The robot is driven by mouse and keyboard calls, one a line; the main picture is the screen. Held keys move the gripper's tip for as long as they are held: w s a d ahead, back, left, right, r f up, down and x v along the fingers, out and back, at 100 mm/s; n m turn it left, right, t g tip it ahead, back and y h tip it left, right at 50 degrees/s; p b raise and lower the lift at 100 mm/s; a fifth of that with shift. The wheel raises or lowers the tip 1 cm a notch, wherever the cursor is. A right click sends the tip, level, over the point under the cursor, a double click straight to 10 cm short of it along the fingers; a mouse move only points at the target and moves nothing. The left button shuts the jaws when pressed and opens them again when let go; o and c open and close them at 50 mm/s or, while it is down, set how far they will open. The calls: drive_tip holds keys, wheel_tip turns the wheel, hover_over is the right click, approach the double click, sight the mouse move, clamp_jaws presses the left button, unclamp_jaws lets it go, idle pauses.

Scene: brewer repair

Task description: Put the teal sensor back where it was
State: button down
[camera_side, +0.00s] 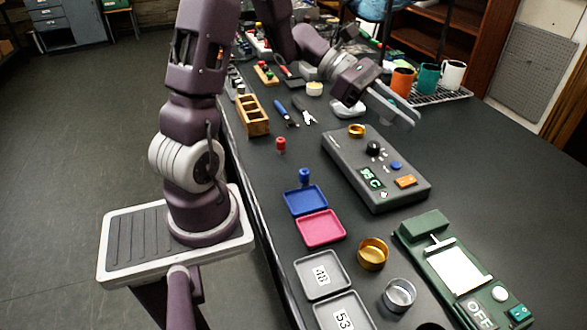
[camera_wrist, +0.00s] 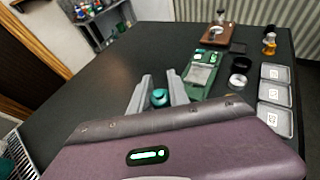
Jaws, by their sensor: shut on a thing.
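My gripper (camera_side: 405,116) is above the table, just beyond the far right corner of the grey brewer unit (camera_side: 400,188). In the wrist view its two fingers (camera_wrist: 160,82) are shut on the teal sensor (camera_wrist: 158,98), a small rounded teal piece between them. The sensor does not show clearly in the side view, where the fingers hide it. The brewer has a lit green display, a black knob, blue and orange buttons and a gold ring on top.
A blue peg (camera_side: 305,177) stands by the blue tray (camera_side: 306,201), with a pink tray (camera_side: 320,228) beside it. A red peg (camera_side: 281,145) stands farther back. A green device (camera_side: 440,240) is at front right. Mugs (camera_side: 428,78) stand on a rack. The right tabletop is clear.

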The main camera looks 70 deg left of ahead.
drive_tip(key=s+d+f+m+g+h, duration=0.2)
drive_tip(key=s+d+f+m+g, duration=0.2)
drive_tip(key=s+d+m+g, duration=0.7)
drive_tip(key=s+a+f+m+g+y, duration=0.1)
drive_tip(key=s+a+m+g+y, duration=0.3)
drive_tip(key=s, duration=0.3)
drive_tip(key=s+a+f+m+g+y, duration=0.1)
drive_tip(key=s+a+m+g+y, duration=0.2)
drive_tip(key=s+m+g+y, duration=0.3)
wheel_tip(320, 180, up, 6)
drive_tip(key=m+t+y, duration=1.2)
drive_tip(key=m+y, duration=0.4)
drive_tip(key=m, duration=0.5)
hover_over(281, 144)
drive_tip(key=d, duration=0.4)
drive_tip(key=shift+n, duration=0.3)
drive_tip(key=f, duration=1.5)
drive_tip(key=shift+w+a, duration=0.25)
drive_tip(key=shift+f, duration=0.2)
